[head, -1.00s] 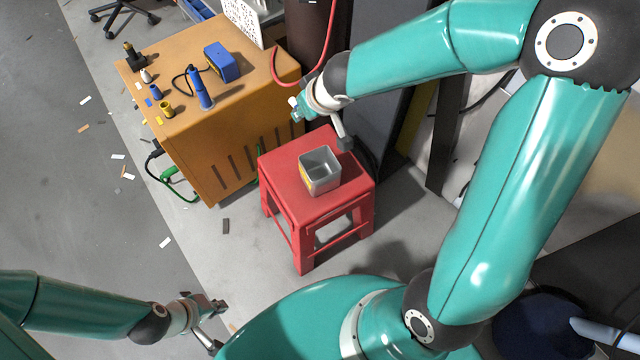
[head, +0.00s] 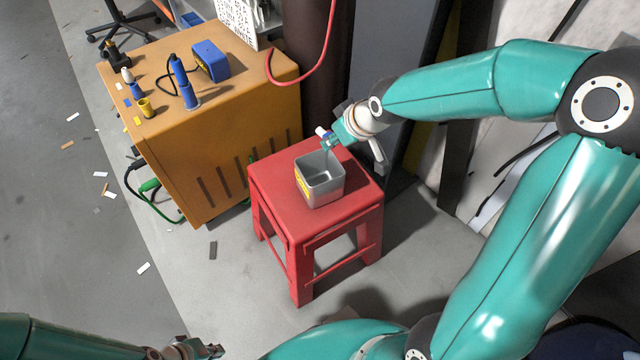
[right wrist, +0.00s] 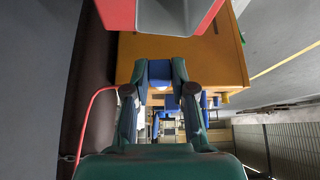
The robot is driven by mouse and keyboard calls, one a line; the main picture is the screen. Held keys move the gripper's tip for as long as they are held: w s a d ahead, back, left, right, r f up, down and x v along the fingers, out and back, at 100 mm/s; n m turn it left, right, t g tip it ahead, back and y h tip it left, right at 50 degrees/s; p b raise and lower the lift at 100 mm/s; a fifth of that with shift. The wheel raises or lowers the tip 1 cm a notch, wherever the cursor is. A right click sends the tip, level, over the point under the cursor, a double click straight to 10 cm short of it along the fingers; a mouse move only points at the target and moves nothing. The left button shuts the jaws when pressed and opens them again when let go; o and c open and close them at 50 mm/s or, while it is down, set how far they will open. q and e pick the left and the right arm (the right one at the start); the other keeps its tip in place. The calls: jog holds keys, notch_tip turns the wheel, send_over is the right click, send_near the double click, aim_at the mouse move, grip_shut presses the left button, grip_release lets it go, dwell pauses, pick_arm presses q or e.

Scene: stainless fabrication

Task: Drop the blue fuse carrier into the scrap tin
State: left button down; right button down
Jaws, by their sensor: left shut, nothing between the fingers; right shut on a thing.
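The scrap tin (head: 326,192) is a grey, open-topped square box with a yellow label, upright on a red stool. It also shows at the top of the right wrist view (right wrist: 176,14). My right gripper (head: 325,141) is beside and above the tin's far rim in the head view. It is shut on a small blue-and-white piece, which I take to be the blue fuse carrier (head: 321,131); in the right wrist view the piece (right wrist: 160,70) sits between the fingertips. My left gripper (head: 213,350) is shut and empty at the bottom edge, partly cut off.
The red stool (head: 270,187) stands next to an orange cabinet (head: 240,150). On the cabinet are a blue box (head: 210,61), a blue-handled tool (head: 185,85), a yellow cup-like piece (head: 146,108) and other small parts. A red hose (head: 328,55) hangs behind. Scraps litter the floor.

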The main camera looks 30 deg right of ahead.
notch_tip(320, 180, down, 4)
jog(key=shift+r+b, duration=0.15)
jog(key=shift+b, duration=0.95)
jog(key=c, duration=0.9)
grip_release()
jog(key=shift+r, duration=0.1)
jog(key=v, duration=1.1)
jog(key=shift+s+r, duration=0.2)
jog(key=shift+r, duration=0.15)
